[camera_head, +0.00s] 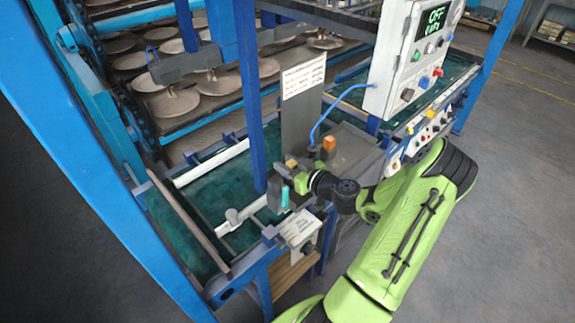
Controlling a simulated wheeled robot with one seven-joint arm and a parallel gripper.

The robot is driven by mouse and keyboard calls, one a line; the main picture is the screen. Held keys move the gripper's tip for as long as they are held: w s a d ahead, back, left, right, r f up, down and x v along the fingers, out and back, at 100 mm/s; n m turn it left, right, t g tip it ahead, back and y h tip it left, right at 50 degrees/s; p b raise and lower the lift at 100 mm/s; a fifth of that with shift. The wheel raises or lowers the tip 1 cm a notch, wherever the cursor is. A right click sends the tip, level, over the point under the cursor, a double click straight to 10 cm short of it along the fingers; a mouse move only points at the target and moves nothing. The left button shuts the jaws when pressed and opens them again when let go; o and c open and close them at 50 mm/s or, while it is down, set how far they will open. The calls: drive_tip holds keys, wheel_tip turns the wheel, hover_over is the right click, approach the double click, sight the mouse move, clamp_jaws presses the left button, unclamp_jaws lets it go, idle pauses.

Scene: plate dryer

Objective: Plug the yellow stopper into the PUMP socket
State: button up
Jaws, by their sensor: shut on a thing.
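My gripper (288,171) is left of centre, in front of the upright grey plate. It is shut on a small yellow-orange piece (291,163), which looks like the yellow stopper; the fingers partly hide it. A teal peg-like piece (285,197) stands just below the gripper. I cannot tell whether the gripper touches it. An orange block (329,142) sits to the right, behind my wrist. No label reading PUMP can be made out, so I cannot tell which spot is the PUMP socket.
A white control box (398,60) with a green display hangs at the upper right, with a blue cable (318,125) running down-left. A row of buttons (425,135) lies below it. A blue post (250,90) stands left of the gripper. A white panel (300,228) is in front.

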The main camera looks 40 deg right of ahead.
drive_tip(key=o, duration=1.1)
drive_tip(key=s+r, duration=0.1)
drive_tip(key=s, duration=0.4)
drive_tip(key=s+r+b, duration=0.1)
drive_tip(key=s, duration=0.4)
drive_tip(key=s+r+b, duration=0.1)
drive_tip(key=s, duration=0.4)
drive_tip(key=shift+s+d, duration=0.2)
